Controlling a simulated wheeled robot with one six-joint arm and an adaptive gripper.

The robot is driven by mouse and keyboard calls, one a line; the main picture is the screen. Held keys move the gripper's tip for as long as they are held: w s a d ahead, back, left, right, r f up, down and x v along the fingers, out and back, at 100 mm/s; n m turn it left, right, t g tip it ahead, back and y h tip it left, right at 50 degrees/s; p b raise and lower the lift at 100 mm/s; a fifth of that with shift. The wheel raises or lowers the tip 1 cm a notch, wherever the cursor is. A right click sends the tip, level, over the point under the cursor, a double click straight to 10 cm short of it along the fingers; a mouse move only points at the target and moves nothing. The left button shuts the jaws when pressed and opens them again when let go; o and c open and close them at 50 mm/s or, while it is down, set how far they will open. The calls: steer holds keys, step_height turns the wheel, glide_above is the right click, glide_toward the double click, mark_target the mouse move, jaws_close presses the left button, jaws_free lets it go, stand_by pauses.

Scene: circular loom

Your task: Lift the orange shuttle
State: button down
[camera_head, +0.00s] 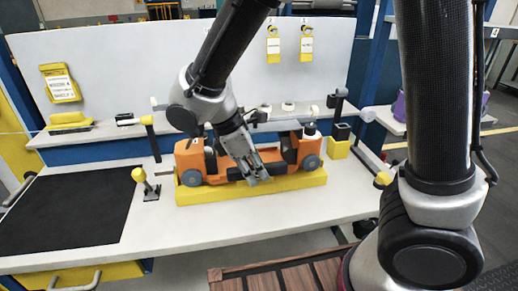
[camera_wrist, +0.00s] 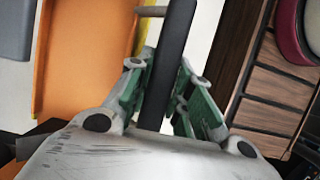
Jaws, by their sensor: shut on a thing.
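The orange shuttle (camera_head: 192,161) has an orange block and a grey wheel at each end, with a dark bar between them. In the head view it sits in a long yellow cradle (camera_head: 255,192) on the white bench; I see no clear gap between them. My gripper (camera_head: 258,177) reaches down onto the shuttle's middle. In the wrist view, my gripper's green-padded fingers (camera_wrist: 163,78) are shut on the dark bar, one on each side. The shuttle's orange body (camera_wrist: 85,50) fills the left of that view. The fingers hide part of the bar.
The white bench (camera_head: 180,232) is bare in front of the cradle. A black mat (camera_head: 75,210) lies at left, and a yellow-knobbed lever (camera_head: 146,185) stands left of the cradle. A yellow block (camera_head: 338,149) stands at right. A shelf with small parts runs behind.

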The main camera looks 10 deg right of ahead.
steer(key=shift+r, duration=0.3)
steer(key=shift+r, duration=1.55)
steer(key=shift+r, duration=1)
